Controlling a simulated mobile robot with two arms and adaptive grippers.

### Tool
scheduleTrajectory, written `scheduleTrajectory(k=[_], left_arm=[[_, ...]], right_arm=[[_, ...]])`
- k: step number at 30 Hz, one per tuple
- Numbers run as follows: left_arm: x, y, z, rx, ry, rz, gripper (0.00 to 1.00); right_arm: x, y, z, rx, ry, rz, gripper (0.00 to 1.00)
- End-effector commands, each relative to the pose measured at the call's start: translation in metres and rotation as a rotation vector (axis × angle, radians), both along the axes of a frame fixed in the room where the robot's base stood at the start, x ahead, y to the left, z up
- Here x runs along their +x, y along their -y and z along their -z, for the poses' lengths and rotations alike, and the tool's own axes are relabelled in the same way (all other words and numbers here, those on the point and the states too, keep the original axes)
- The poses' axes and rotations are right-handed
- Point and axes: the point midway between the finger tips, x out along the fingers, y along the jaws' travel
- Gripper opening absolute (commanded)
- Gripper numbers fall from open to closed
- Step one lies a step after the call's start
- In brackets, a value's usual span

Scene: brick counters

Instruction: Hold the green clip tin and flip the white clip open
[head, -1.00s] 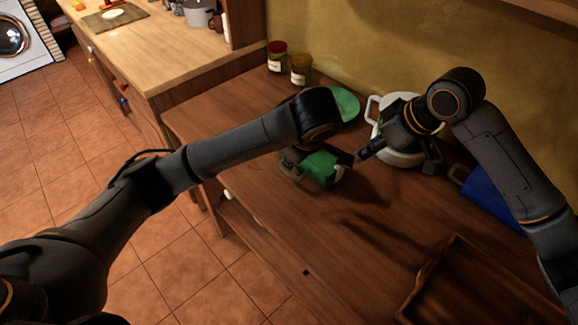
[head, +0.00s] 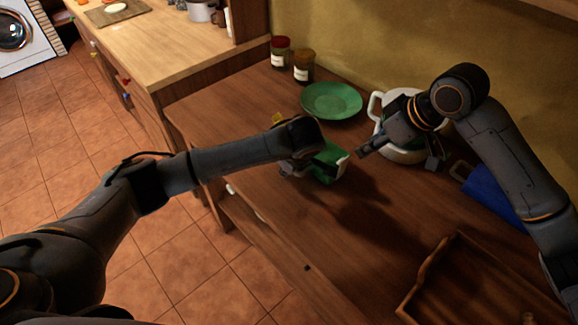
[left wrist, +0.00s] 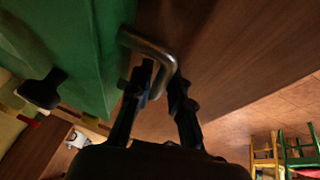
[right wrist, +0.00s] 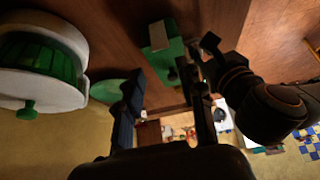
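The green clip tin (head: 326,168) is in front of the green plate in the head view, at the end of my left arm. Its white clip (head: 342,161) shows on the right side, facing my right gripper. My left gripper (head: 292,170) is at the tin's left; in the left wrist view its fingers (left wrist: 161,72) are on either side of the tin's metal handle (left wrist: 150,46) and look closed on it. My right gripper (head: 398,157) is open and empty, to the right of the tin and apart from it. The tin (right wrist: 163,55) and clip (right wrist: 158,36) also show in the right wrist view.
A green plate (head: 332,100) and two jars (head: 303,67) are farther back. A blue object (head: 492,196) lies at the right, and a wooden tray (head: 470,285) in front.

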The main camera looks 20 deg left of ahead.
Motion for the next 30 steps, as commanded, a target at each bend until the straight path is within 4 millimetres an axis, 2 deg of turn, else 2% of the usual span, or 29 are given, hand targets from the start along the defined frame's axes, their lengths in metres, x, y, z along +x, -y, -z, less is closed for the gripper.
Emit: scheduleTrajectory(k=[1, 2, 4, 9, 14, 15, 21, 24, 30], left_arm=[[0.0, 0.0, 0.0, 0.0, 0.0, 0.0, 0.19], [0.0, 0.0, 0.0, 0.0, 0.0, 0.0, 0.14], [0.0, 0.0, 0.0, 0.0, 0.0, 0.0, 0.0], [0.0, 0.0, 0.0, 0.0, 0.0, 0.0, 0.0], [0.0, 0.0, -0.001, 0.0, 0.001, 0.0, 0.0], [0.0, 0.0, -0.001, 0.0, 0.001, 0.0, 0.0], [0.0, 0.0, -0.001, 0.0, 0.001, 0.0, 0.0], [0.0, 0.0, -0.001, 0.0, 0.001, 0.0, 0.0], [0.0, 0.0, -0.001, 0.0, 0.0, -0.001, 0.0]], right_arm=[[0.0, 0.0, 0.0, 0.0, 0.0, 0.0, 0.38], [0.0, 0.0, 0.0, 0.0, 0.0, 0.0, 0.38], [0.0, 0.0, 0.0, 0.0, 0.0, 0.0, 0.38], [0.0, 0.0, 0.0, 0.0, 0.0, 0.0, 0.36], [0.008, -0.01, -0.001, -0.007, -0.004, 0.001, 0.03], [0.013, -0.016, -0.002, -0.011, -0.007, 0.002, 0.0], [0.033, -0.049, -0.004, -0.055, -0.037, 0.003, 0.0], [0.037, -0.059, -0.003, -0.074, -0.049, 0.0, 0.0], [0.039, -0.062, 0.01, -0.087, -0.057, 0.001, 0.0]])
